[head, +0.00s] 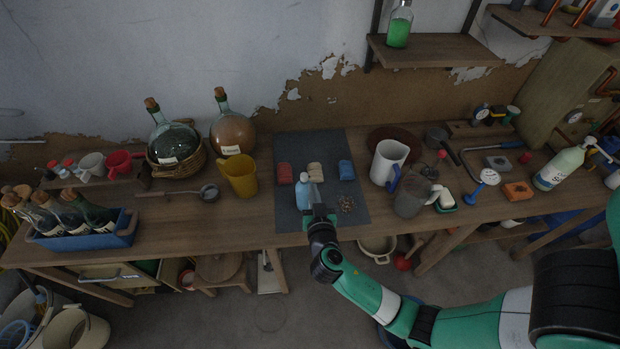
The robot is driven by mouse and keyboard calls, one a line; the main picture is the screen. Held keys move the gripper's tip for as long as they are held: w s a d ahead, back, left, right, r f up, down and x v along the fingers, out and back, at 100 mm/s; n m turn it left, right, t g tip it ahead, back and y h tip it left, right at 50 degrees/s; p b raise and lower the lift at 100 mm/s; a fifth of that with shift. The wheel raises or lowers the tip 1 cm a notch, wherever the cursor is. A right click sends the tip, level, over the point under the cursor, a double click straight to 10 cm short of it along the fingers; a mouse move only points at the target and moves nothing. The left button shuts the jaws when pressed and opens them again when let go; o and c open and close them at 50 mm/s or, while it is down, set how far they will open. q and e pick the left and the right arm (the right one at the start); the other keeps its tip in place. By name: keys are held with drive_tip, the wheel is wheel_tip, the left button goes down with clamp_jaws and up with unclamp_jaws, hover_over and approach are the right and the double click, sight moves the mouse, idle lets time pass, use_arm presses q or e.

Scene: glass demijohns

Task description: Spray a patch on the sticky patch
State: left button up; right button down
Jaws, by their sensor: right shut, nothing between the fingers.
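A small light-blue bottle (302,194) with a pale top stands on the dark mat (357,218) in the middle of the table. My right gripper (317,194) is just right of the bottle, shut with nothing in it. Whether it touches the bottle is hard to tell. A speckled brown patch (346,204), perhaps the sticky patch, lies on the mat right of the gripper. A larger pale-green spray bottle (562,168) with a white trigger head stands at the table's right. My left gripper is out of view.
A yellow jug (240,176) stands left, a white jug (388,163) and a grey jug (411,197) right. Two corked demijohns (173,142) stand at the back left.

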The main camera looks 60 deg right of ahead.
hover_over(304, 178)
drive_tip(key=s, duration=0.2)
wheel_tip(304, 178, down, 2)
drive_tip(key=f+b, duration=0.1)
drive_tip(key=a+f, duration=0.1)
drive_tip(key=f, duration=0.1)
drive_tip(key=shift+b, duration=0.4)
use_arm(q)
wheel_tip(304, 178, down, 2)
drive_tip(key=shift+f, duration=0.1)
use_arm(e)
drive_tip(key=shift+f, duration=0.5)
drive_tip(key=shift+d, duration=0.1)
